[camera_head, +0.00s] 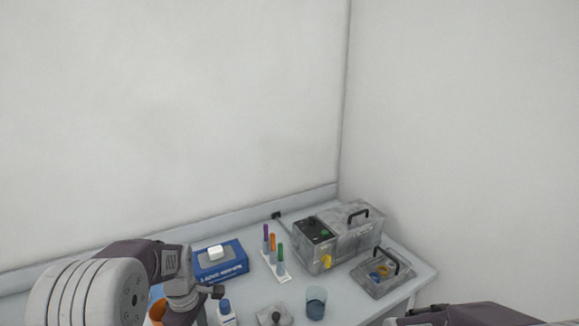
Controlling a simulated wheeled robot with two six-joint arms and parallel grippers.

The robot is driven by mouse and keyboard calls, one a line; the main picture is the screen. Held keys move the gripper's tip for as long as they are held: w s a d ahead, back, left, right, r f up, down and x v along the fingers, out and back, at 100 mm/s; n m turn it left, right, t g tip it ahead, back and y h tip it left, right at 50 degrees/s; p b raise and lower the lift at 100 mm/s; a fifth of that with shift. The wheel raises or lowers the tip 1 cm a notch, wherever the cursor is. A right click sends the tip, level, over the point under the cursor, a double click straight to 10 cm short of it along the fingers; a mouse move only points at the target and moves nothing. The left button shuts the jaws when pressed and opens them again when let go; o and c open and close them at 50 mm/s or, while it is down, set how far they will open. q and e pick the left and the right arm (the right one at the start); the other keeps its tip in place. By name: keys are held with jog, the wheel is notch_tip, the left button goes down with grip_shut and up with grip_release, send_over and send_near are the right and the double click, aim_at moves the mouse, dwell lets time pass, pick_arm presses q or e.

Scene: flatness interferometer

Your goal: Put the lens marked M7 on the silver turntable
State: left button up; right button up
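No lens with a readable M7 mark shows, and I cannot make out a silver turntable for certain. A grey case (372,283) with a black handle, at the right of the table, holds a blue and a yellow-orange round piece that may be lenses. A grey plate with a black knob (273,316) is cut by the bottom edge. My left arm comes in at the lower left; its gripper (217,292) is small and partly hidden beside a blue-capped bottle, its opening unclear. My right arm shows at the lower right edge, with its gripper not clearly visible.
A large grey instrument (343,237) stands at the back right corner. A blue box (221,266) bears a white block. A white rack (275,268) holds colored tubes. A beaker (316,303), a bottle (226,315) and an orange cup (157,311) stand at the front. Walls close the back and right.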

pick_arm(q)
jog(key=s+d+f+m, duration=0.1)
jog(key=m, duration=0.2)
jog(key=s+d+f+m, duration=0.1)
jog(key=s+d+m, duration=0.1)
jog(key=m, duration=0.1)
jog(key=s+d+f+m, duration=0.1)
jog(key=f+m, duration=0.1)
jog(key=m, duration=0.1)
jog(key=shift+s+d+m, duration=0.25)
jog(key=shift+s+m, duration=0.05)
jog(key=shift+s, duration=0.05)
jog(key=shift+s+f+m, duration=0.2)
jog(key=shift+f+m, duration=0.1)
jog(key=shift+m, duration=0.8)
jog(key=shift+f+m, duration=0.1)
jog(key=shift+m, duration=0.7)
jog(key=shift+w+m, duration=0.4)
jog(key=shift+m, duration=0.8)
pick_arm(e)
jog(key=shift+s, duration=0.15)
